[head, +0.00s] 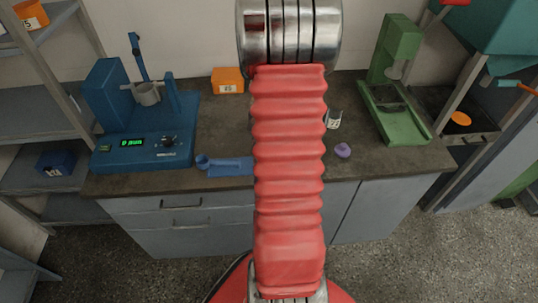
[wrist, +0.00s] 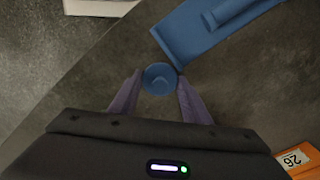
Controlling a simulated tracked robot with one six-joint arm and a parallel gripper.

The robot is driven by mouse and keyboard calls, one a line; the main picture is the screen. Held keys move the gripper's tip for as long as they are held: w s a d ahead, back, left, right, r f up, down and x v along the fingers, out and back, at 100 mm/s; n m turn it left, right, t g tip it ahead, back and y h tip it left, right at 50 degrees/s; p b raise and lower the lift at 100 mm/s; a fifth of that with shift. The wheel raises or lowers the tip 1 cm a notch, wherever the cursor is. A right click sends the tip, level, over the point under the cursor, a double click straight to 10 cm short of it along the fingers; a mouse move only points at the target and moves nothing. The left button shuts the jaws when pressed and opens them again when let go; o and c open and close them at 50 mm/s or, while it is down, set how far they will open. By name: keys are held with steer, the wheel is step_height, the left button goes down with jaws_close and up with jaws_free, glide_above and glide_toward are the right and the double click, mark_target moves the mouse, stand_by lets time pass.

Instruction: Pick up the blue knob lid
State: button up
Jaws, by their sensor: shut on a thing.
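The blue knob lid (wrist: 159,78) is small and round, with a raised knob on its top. In the wrist view it sits between the two purple-grey fingers of my gripper (wrist: 159,84). The fingers touch it at its left and right sides, and my gripper is shut on it. The worktop shows around and below it; I cannot tell whether it is clear of the surface. In the head view my red-sleeved arm hides both the lid and my gripper.
A blue scoop-like piece (wrist: 215,28) lies close by on the worktop (head: 222,128); the head view shows it left of my arm (head: 232,167). An orange box (wrist: 297,160) is near. A purple knob (head: 343,151) lies right. A blue machine (head: 130,148) and green press (head: 400,115) flank the worktop.

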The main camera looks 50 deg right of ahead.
steer(key=shift+c, duration=1.4)
step_height(320, 180, up, 10)
steer(key=shift+r, duration=0.1)
steer(key=shift+f, duration=0.2)
steer(key=shift+f, duration=0.3)
steer(key=w+d+r, duration=0.6)
steer(key=w+d, duration=0.3)
steer(key=d, duration=0.1)
steer(key=shift+w+d, duration=0.15)
steer(key=shift+d, duration=0.1)
